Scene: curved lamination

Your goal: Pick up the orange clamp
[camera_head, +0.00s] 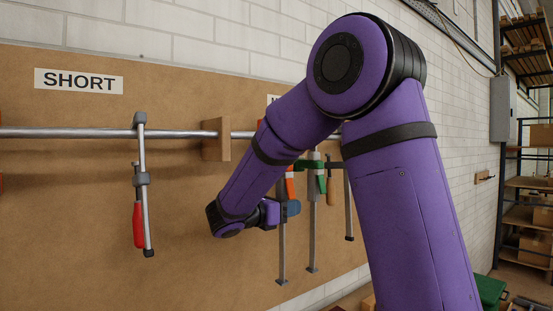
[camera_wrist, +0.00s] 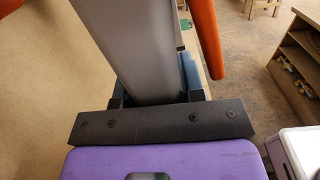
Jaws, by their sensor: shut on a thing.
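The orange clamp (camera_head: 282,248) hangs upright at the rail on the board, its orange handle (camera_head: 290,186) just above my gripper (camera_head: 291,208). My purple arm hides part of the clamp's upper end. In the wrist view, the clamp's grey bar (camera_wrist: 135,45) stands between the fingers of my gripper (camera_wrist: 158,90), with the orange handle (camera_wrist: 207,38) to its right. My gripper is shut on the bar. The fingertips are mostly hidden behind the bar.
A clamp with a green handle (camera_head: 321,182) hangs close on the right, with another bar (camera_head: 348,210) beyond it. A red-handled clamp (camera_head: 139,222) hangs at left under the SHORT sign (camera_head: 79,81). A wooden block (camera_head: 215,139) supports the metal rail (camera_head: 70,132). Shelves (camera_head: 525,205) stand far right.

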